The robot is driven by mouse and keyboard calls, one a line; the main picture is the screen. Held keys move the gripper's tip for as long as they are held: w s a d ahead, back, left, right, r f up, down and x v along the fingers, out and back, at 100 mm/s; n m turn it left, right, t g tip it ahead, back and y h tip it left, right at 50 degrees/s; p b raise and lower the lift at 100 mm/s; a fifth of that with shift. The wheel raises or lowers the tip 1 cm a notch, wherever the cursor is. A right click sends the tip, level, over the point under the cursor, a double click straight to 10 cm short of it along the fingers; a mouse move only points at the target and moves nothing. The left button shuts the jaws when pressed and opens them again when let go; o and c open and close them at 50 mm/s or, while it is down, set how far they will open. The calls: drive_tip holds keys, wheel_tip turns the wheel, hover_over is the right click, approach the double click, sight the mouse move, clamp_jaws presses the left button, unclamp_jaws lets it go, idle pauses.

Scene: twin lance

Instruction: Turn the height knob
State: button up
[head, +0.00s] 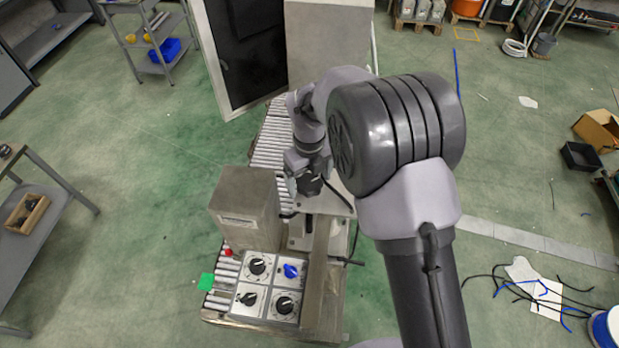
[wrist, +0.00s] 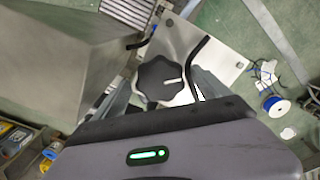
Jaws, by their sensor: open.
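A black lobed knob (wrist: 160,82) with a white pointer mark sits on a bare metal plate (wrist: 208,38) in the wrist view. I see no label that names it. My gripper (wrist: 158,93) is open and empty, with one finger to the left and one to the right of the knob. I cannot tell whether either finger touches it. In the head view my gripper (head: 306,188) hangs over the machine, right of a grey box (head: 246,205). The lobed knob is hidden there behind the gripper.
A panel (head: 268,288) at the front holds a blue knob (head: 291,271) and several black knobs. A red button (head: 228,252) and a green patch (head: 207,282) are left of it. A roller conveyor (head: 270,140) runs behind. A black cable (wrist: 197,62) lies close right of the knob.

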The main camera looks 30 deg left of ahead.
drive_tip(key=c, duration=1.4)
drive_tip(key=shift+n+b, duration=0.3)
